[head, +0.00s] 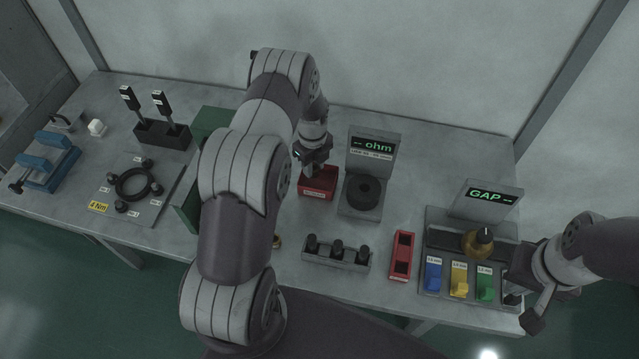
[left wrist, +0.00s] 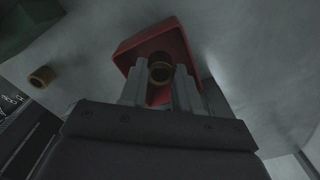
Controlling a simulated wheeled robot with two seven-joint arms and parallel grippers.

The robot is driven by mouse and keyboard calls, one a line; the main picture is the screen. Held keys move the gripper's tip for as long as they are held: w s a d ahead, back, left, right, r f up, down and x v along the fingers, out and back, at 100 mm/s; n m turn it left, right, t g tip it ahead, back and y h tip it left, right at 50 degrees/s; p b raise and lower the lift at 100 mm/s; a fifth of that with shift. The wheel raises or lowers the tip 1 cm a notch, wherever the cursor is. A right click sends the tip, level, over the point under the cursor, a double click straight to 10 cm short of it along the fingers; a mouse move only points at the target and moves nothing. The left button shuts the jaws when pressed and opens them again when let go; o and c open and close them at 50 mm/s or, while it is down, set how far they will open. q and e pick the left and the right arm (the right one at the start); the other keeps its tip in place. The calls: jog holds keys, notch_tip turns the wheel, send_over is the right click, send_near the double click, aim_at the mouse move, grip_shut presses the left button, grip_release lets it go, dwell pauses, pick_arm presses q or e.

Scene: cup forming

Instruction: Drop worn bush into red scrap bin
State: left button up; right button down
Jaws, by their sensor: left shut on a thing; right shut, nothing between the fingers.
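The red scrap bin (head: 318,188) stands on the table near its middle, left of the ohm meter. My left gripper (head: 314,166) is over the bin, pointing down. In the left wrist view my left gripper (left wrist: 161,88) is shut on a brown ring-shaped bush (left wrist: 161,68), with the red bin (left wrist: 136,49) beyond it. In the head view this bush is hidden by the gripper. My right gripper (head: 524,305) is shut and empty at the table's front right corner.
A second brass bush (left wrist: 42,76) lies on the table outside the bin, partly hidden by my arm in the head view (head: 278,241). The ohm meter (head: 361,195) stands close right of the bin. A black-pegged rack (head: 337,256) and a red tray (head: 402,256) are in front.

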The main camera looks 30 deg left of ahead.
pick_arm(q)
jog(key=shift+s+r, duration=0.1)
jog(key=o, duration=1.1)
jog(key=shift+s+a, duration=0.1)
notch_tip(320, 180, up, 13)
jog(key=b, duration=0.2)
jog(key=shift+b, duration=0.4)
jog(key=shift+f, duration=0.2)
